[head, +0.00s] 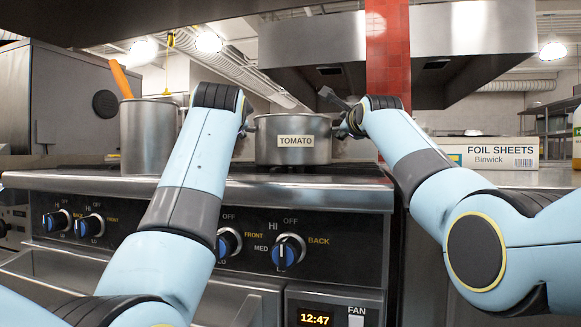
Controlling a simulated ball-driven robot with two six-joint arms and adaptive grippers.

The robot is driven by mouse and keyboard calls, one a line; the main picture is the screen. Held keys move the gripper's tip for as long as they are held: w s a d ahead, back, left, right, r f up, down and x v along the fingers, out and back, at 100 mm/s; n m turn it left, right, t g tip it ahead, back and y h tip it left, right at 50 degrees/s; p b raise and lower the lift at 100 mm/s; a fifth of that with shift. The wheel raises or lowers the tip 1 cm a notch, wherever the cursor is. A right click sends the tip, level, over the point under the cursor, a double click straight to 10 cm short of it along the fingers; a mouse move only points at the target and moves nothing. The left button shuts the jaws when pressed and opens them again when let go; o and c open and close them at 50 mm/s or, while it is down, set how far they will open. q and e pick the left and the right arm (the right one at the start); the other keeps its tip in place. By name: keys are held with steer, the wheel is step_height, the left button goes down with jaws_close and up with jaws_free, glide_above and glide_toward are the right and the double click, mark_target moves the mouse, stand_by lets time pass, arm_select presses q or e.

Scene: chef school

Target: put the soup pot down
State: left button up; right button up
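My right gripper (332,112) is at the pot's right handle. One finger points up and left above the rim, apart from the other near the handle, so it looks open.
A tall steel pot (147,138) with an orange-handled utensil (121,80) stands left of my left arm. A FOIL SHEETS box (490,152) lies on the counter at right. Blue stove knobs (288,250) line the front. A range hood (450,45) hangs above.

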steer(key=s, duration=0.6)
steer(key=s+d, duration=0.1)
steer(key=s, duration=0.2)
steer(key=shift+s+f, duration=0.15)
steer(key=shift+f, duration=0.1)
